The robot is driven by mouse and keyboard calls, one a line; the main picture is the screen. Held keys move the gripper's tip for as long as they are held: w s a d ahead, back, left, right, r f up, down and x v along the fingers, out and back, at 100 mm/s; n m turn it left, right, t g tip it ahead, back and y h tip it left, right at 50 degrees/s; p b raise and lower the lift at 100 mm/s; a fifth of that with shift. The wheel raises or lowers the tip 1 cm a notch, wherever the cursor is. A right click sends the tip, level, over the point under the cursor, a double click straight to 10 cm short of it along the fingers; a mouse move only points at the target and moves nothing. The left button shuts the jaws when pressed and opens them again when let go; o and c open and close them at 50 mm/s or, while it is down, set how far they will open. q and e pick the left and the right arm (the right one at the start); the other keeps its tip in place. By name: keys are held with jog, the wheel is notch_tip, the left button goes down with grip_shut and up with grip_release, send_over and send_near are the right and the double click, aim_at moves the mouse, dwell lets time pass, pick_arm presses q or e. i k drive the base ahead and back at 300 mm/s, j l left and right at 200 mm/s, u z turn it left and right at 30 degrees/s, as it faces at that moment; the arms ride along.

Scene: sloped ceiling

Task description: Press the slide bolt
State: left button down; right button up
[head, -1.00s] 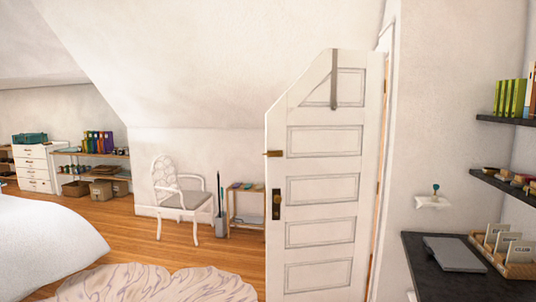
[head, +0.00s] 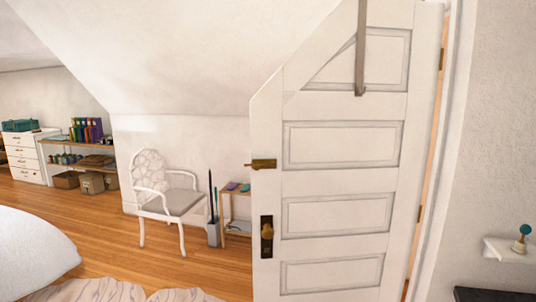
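The brass slide bolt (head: 262,164) is on the left edge of the white panelled door (head: 337,190), above the door knob. Its end sticks out a little past the door's left edge. The brass knob and dark plate (head: 267,234) sit lower on the same edge. The door stands open, with its hinges on the right side at the frame. Neither of my grippers shows in the head view.
A white chair (head: 166,200), a grey bin (head: 213,233) and a small wooden shelf (head: 238,212) stand left of the door. A white bed (head: 35,250) is at lower left. Wooden floor (head: 110,236) lies open between. A small white wall shelf (head: 507,250) is at right.

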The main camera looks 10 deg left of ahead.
aim_at(256, 166)
jog(key=i+l, duration=0.15)
jog(key=i, duration=0.65)
jog(key=i+l+z, duration=0.1)
jog(key=i, duration=0.7)
